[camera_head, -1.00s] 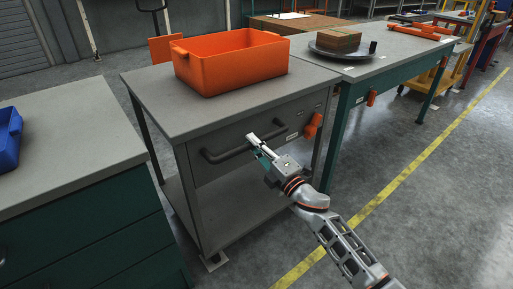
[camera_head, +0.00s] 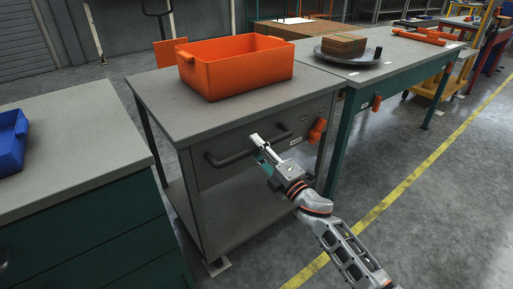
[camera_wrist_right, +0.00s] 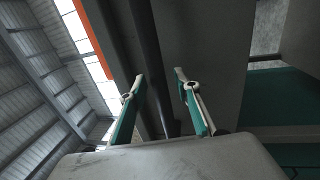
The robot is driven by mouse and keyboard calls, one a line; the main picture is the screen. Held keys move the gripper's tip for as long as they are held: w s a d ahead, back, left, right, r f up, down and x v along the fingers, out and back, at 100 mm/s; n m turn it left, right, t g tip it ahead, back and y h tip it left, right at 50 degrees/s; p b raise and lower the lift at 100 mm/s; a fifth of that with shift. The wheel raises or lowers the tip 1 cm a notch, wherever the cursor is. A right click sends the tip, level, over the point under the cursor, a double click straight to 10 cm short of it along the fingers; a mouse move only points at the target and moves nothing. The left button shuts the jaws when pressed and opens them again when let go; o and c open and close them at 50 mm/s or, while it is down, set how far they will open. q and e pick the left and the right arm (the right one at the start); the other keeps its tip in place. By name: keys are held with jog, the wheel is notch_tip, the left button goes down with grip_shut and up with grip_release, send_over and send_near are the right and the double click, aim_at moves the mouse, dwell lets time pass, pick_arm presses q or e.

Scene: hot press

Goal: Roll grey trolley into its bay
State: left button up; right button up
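The grey trolley (camera_head: 155,93) stands in the middle of the head view, with a dark bar handle (camera_head: 228,158) across its front. My right gripper (camera_head: 257,142) is at the right half of this handle. In the right wrist view, its two fingers (camera_wrist_right: 161,85) stand apart, with the dark handle bar (camera_wrist_right: 150,55) running between them. Some gap shows beside the bar, so I see no firm grip. My left gripper is not in view.
An orange bin (camera_head: 235,75) sits on the trolley. A green-legged bench (camera_head: 400,65) with a round plate and brown block stands close on the right. A green cabinet (camera_head: 85,235) stands to the left. Open floor with a yellow line (camera_head: 410,178) lies front right.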

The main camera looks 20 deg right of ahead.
jog(key=v, duration=1.1)
jog(key=shift+s, duration=0.4)
jog(key=shift+d, duration=0.15)
